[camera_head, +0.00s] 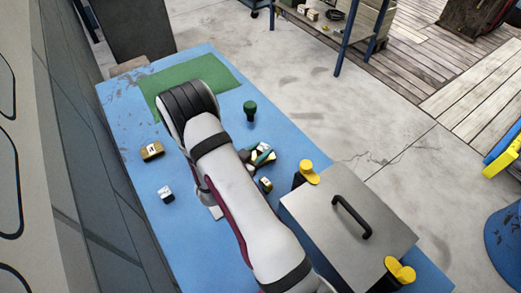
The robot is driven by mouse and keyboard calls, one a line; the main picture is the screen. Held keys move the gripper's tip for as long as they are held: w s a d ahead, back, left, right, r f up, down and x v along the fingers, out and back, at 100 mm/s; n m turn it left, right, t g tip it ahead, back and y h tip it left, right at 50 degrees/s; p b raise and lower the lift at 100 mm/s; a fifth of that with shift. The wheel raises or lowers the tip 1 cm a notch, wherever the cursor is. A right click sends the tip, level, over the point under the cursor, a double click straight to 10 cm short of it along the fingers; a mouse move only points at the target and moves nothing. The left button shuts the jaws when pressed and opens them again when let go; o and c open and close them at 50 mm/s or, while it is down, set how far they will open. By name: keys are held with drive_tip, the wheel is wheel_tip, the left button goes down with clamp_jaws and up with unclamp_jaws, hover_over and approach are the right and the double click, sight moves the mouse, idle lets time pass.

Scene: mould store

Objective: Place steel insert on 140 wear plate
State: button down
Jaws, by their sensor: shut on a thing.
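My arm reaches over the blue table and hides much of its middle. What looks like my gripper (259,156), dark with teal parts, shows just right of the arm. It is shut on a small pale and brass-coloured block, which is partly hidden, so I cannot tell which block it is. A small silver block (166,194) with a dark mark, possibly a steel insert, sits on the table left of the arm. A brass-coloured block (152,151) with a pale label lies farther back. Another small brass block (266,185) lies right of the arm. I cannot read a 140 on any of them.
A green mat (225,77) lies at the table's far end, with a dark green knobbed piece (250,109) near it. A grey metal plate (300,207) with a black handle and yellow-topped posts takes up the near right. Blue tabletop (130,125) is clear at left.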

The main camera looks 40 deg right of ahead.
drive_tip(key=shift+f, duration=0.2)
drive_tip(key=c, duration=0.5)
unclamp_jaws()
